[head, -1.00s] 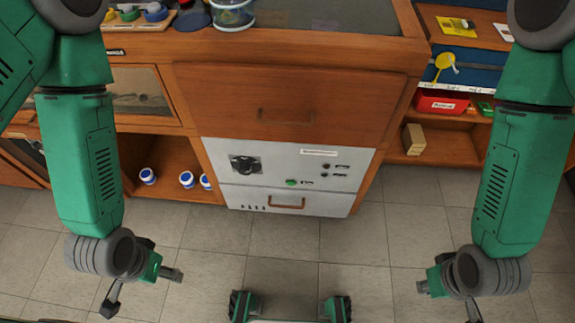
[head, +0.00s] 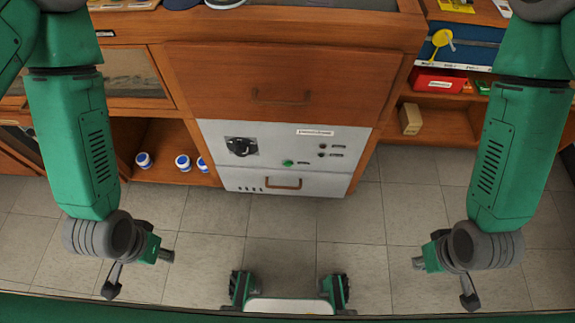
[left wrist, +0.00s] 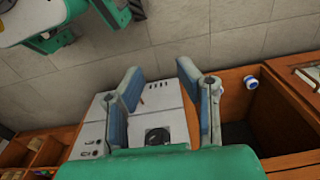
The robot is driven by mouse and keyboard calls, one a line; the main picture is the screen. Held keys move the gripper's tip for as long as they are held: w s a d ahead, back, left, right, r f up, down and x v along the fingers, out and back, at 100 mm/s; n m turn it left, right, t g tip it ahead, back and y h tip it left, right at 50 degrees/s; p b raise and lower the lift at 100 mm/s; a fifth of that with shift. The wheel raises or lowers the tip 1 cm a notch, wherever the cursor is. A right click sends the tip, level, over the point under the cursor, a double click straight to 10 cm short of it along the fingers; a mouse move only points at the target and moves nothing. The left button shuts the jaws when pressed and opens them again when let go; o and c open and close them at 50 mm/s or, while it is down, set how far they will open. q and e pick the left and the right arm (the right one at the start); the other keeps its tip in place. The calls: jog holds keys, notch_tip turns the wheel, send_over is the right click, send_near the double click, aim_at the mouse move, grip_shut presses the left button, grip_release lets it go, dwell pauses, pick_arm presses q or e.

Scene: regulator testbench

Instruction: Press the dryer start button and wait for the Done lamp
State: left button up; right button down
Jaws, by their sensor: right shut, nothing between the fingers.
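The dryer's light-grey front panel (head: 270,155) sits low in the wooden bench. It has a black dial (head: 241,147), a green button (head: 288,163) and two small dark round fittings (head: 323,146) at the right; their labels are too small to read. My left gripper (head: 168,256) hangs to the left, apart from the panel. In the left wrist view its fingers (left wrist: 158,70) are spread and empty, with the panel (left wrist: 168,95) and dial (left wrist: 157,137) beyond. My right gripper (head: 417,264) hangs to the right, shut and empty, clear of the panel.
A wooden drawer (head: 285,75) is above the panel. Blue-and-white jars (head: 183,163) stand on the open shelf at left. A red bin (head: 438,80) and a wooden block (head: 410,119) sit on shelves at right.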

pick_arm(q)
grip_shut()
dwell(1.0)
